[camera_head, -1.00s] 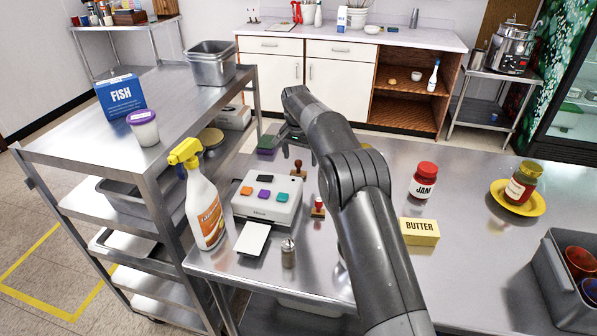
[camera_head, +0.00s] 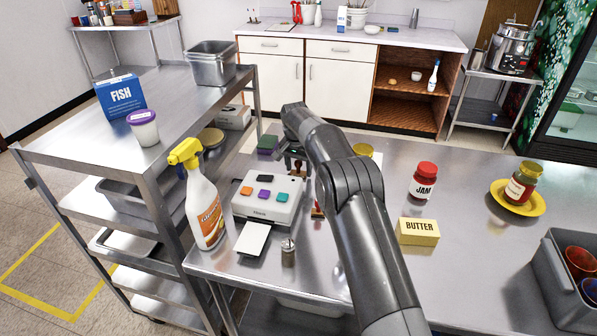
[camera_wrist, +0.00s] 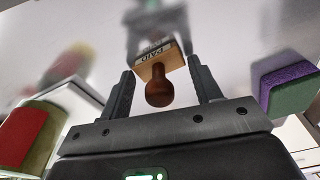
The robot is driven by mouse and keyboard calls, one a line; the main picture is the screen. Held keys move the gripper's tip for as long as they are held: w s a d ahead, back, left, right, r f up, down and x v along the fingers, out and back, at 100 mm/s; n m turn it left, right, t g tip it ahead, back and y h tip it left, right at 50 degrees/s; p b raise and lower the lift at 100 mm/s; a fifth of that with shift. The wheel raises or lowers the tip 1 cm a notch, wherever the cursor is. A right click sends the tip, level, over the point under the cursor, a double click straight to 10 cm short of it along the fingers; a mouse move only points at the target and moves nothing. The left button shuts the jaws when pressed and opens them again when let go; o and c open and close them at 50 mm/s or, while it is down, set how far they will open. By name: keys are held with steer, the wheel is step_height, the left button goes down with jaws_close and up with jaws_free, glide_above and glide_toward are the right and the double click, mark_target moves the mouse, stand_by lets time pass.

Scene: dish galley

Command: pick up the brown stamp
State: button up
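The brown stamp has a round wooden knob (camera_wrist: 158,91) and a light block whose side carries lettering. In the wrist view it stands between the two fingers of my gripper (camera_wrist: 162,80), with a visible gap on both sides. My gripper is open and reaches around it without visible grip. In the head view my gripper (camera_head: 294,164) is over the stamp's place beside the white label machine (camera_head: 267,215), and mostly hides the stamp. A second stamp with a red part (camera_head: 317,211) shows in part at the edge of my arm.
A purple and green sponge (camera_head: 267,148) lies just left of my gripper, and shows in the wrist view (camera_wrist: 290,88). A spray bottle (camera_head: 205,205), a small metal shaker (camera_head: 288,252), butter (camera_head: 418,232) and a jam jar (camera_head: 423,181) stand around. The counter right of my arm has free room.

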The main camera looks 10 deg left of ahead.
steer(key=c, duration=0.5)
steer(key=shift+c, duration=0.2)
